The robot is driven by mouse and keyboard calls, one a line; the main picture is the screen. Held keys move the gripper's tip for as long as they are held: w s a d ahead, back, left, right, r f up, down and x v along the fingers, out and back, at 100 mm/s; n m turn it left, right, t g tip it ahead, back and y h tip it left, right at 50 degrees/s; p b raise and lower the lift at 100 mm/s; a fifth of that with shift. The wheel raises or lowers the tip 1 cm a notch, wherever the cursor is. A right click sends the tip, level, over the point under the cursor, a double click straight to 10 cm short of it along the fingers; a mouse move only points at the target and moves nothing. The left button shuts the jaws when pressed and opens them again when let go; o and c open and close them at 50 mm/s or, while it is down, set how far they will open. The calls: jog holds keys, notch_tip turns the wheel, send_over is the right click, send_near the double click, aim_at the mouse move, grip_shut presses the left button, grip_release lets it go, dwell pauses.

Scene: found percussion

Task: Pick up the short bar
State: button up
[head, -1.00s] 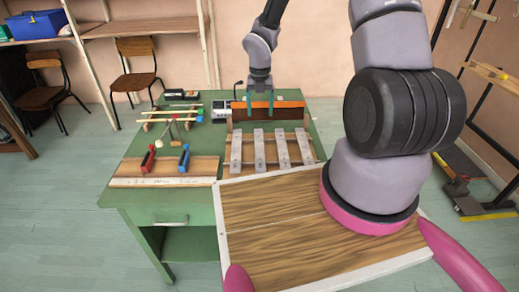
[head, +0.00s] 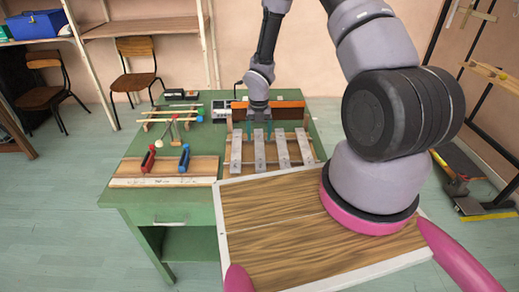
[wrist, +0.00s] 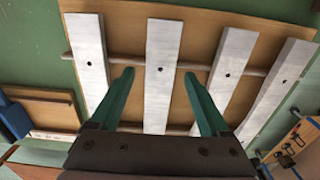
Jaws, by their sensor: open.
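Several pale metal bars lie side by side on a wooden frame on the green table. I cannot tell surely from their lengths which is the short bar. My gripper (head: 258,133) is open and empty above the far part of the bars. In the wrist view its green fingers (wrist: 158,78) stand on either side of the second bar from the left (wrist: 161,62), with space on both sides. In the head view it is over the second bar from the left (head: 259,152). Contact with the bar is not visible. The bar's lower end is partly hidden by the gripper in the wrist view.
Bare green tabletop (head: 138,147) shows at the left.

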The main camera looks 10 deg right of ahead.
grip_shut()
jog(key=shift+r, duration=0.15)
